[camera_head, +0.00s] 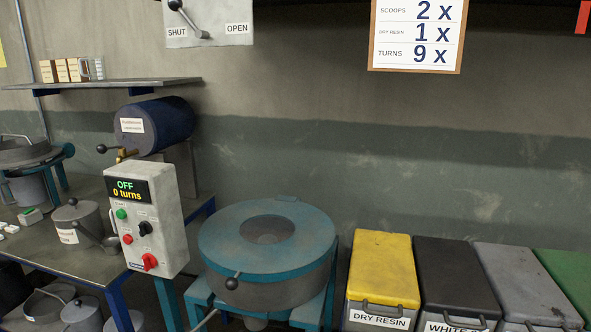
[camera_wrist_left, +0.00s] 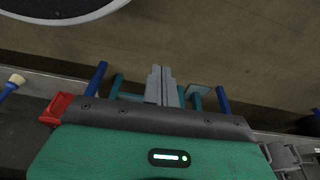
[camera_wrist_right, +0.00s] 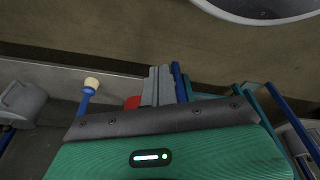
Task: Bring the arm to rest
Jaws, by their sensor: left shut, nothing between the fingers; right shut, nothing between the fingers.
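My left gripper (camera_wrist_left: 160,85) shows in the left wrist view with its two grey fingers together and nothing between them. My right gripper (camera_wrist_right: 158,85) shows in the right wrist view, also with its fingers together and empty. Both hang over a brown floor area, apart from any object. Neither arm shows in the head view. The control box (camera_head: 153,222) reads OFF and 0 turns.
A teal round mixer (camera_head: 222,222) stands at the centre. Lidded bins, a yellow one (camera_head: 381,262) and a black one (camera_head: 450,265) among them, stand at the right. A bench with a pot (camera_head: 75,222) and a blue drum (camera_head: 165,122) are at the left.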

